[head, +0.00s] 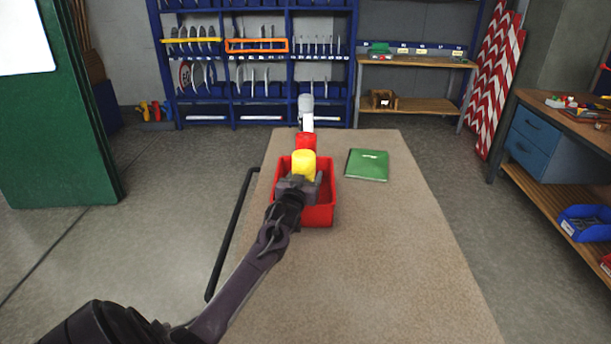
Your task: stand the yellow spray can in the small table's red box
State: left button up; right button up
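The yellow spray can (303,164) stands about upright at the red box (318,216), its top showing above my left gripper. The red box is on the small table (400,270). My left gripper (302,184) reaches over the near part of the box, with a finger on each side of the can. The can's lower part is hidden behind the gripper, so I cannot tell whether it touches the box floor or whether the fingers press on it. My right gripper is not in view.
Behind the box stand a red item (305,140), a white one (307,123) and a grey one (305,102), in a row. A green flat case (367,165) lies right of the box. The table's near part is clear. A black bar (231,235) runs along its left edge.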

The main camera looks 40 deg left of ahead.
pick_arm(q)
jog(key=o, duration=1.2)
jog(key=shift+o, duration=0.3)
jog(key=b+v, duration=0.2)
jog(key=v, duration=1)
jog(key=shift+s, duration=0.1)
